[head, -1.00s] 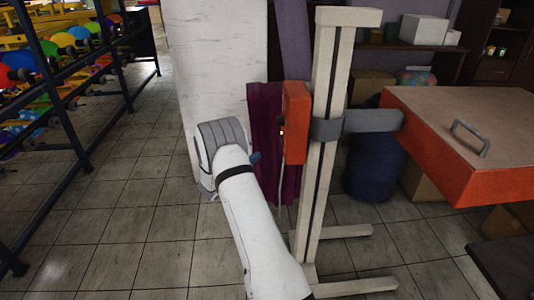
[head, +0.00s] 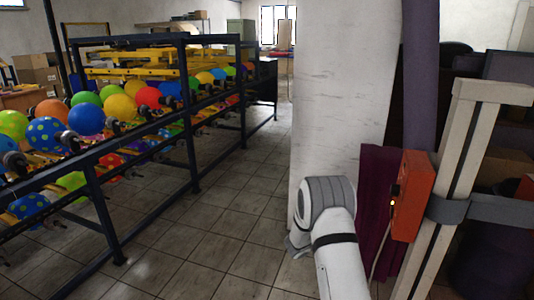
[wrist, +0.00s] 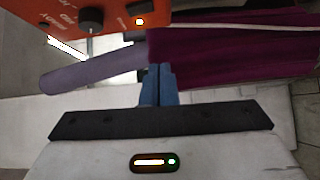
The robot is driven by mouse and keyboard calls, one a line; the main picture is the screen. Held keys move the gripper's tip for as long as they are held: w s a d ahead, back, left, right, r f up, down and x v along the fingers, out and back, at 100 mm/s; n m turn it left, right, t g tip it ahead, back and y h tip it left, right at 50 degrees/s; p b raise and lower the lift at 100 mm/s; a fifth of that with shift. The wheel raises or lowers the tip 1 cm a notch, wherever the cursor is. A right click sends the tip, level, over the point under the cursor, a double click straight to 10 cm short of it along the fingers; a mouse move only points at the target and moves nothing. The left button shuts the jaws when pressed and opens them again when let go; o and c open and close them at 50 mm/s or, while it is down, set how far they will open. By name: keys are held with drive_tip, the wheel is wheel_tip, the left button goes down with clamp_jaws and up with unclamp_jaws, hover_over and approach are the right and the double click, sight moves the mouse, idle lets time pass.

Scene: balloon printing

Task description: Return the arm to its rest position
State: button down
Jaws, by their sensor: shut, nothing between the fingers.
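My white arm (head: 342,262), with grey ribbed and black bands, rises from the bottom of the head view in front of a pale pillar. My gripper (wrist: 159,68) shows in the wrist view as two blue fingers pressed together above a black bar. Nothing is between them. In the head view the fingers cannot be made out. An orange control box (head: 412,195) stands to the right of my arm on a pale upright post. It also shows at the top left of the wrist view (wrist: 60,14), with a dark knob and a lit button.
A dark metal rack (head: 190,118) with colourful balloons runs along the left. A pale pillar (head: 345,90) and a purple cloth (head: 378,205) are close to my arm. A pale post (head: 458,165) stands at the right. Tiled floor (head: 225,245) is clear between rack and pillar.

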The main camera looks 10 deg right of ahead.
drive_tip(key=w+a+r+t+y, duration=0.3)
drive_tip(key=a+r+t+y, duration=0.2)
drive_tip(key=a+r+y, duration=0.4)
drive_tip(key=s+a+r+y, duration=0.6)
drive_tip(key=s+a+r, duration=0.1)
drive_tip(key=s+a, duration=0.15)
drive_tip(key=s+a+m+g, duration=0.1)
drive_tip(key=s+g, duration=0.2)
drive_tip(key=s, duration=0.8)
drive_tip(key=s+a+m+g+y, duration=0.1)
drive_tip(key=s+g, duration=0.2)
drive_tip(key=s, duration=0.8)
drive_tip(key=s+a+f+m+g, duration=0.1)
drive_tip(key=s+m+g, duration=0.1)
drive_tip(key=s, duration=0.9)
drive_tip(key=shift+a+g+y, duration=0.3)
drive_tip(key=shift+a+g, duration=0.05)
drive_tip(key=shift+g, duration=0.15)
drive_tip(key=shift+s, duration=0.1)
